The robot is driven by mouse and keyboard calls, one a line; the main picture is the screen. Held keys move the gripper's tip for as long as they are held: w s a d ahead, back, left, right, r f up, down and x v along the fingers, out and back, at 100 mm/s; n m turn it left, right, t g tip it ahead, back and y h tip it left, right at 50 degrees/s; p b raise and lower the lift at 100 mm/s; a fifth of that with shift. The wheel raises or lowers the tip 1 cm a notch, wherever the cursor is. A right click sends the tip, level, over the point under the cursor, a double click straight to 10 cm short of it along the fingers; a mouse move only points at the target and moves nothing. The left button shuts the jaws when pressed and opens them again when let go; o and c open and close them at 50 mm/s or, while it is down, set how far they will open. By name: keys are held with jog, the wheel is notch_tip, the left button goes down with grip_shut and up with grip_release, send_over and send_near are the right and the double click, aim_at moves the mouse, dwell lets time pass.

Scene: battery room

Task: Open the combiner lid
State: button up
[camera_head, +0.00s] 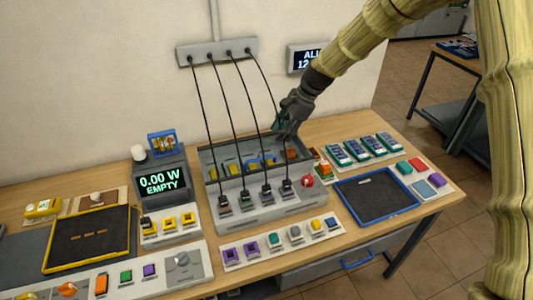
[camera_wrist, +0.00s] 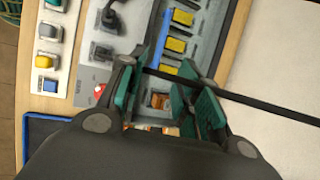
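The combiner (camera_head: 262,211) is a grey box on the bench, with several black cables plugged into its front ledge and a red knob (camera_head: 308,181) at its right. Behind the ledge is a dark-rimmed recess (camera_head: 208,158) showing yellow, blue and orange parts. I cannot tell whether a clear lid covers it. My gripper (camera_head: 284,133) is over the recess's back right corner, pointing down. In the wrist view, its green-padded fingers (camera_wrist: 163,82) are apart, with an orange part (camera_wrist: 159,101) visible between them. Contact with a lid edge cannot be made out.
A cable crosses close to my fingers in the wrist view (camera_wrist: 262,107). A wall strip (camera_head: 217,51) feeds the cables. A meter (camera_head: 160,183) reading "0.00 W EMPTY" stands left of the combiner. A blue-edged tray (camera_head: 378,199) and green-edged modules (camera_head: 357,150) lie to the right.

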jog(key=v, duration=1.2)
jog(key=shift+s+f, duration=0.1)
jog(key=shift+f, duration=0.05)
dwell(0.3)
